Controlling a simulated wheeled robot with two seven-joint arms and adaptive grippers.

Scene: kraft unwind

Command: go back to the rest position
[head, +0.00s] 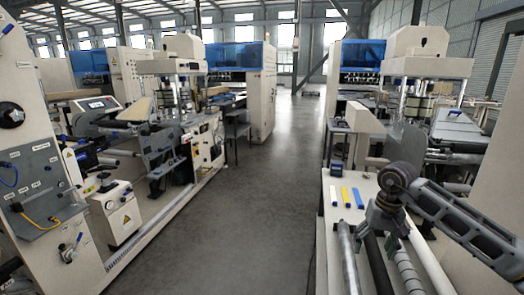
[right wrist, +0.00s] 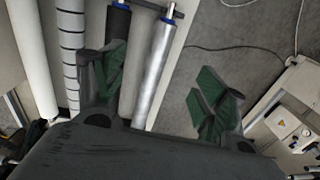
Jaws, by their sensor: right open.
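My right arm comes in from the right in the head view. My right gripper (head: 385,225) points down above the rollers at the front edge of the right-hand machine. In the right wrist view the gripper (right wrist: 163,90) has its green-padded fingers wide apart with nothing between them. A shiny metal roller (right wrist: 155,70) and the grey floor show below and between the fingers. My left gripper is in neither view.
White, yellow (head: 346,196) and blue (head: 358,198) strips lie on the pale machine top left of my right gripper. A metal roller (head: 348,258) and darker rollers run below it. Machines line both sides; the grey aisle (head: 250,220) between is clear.

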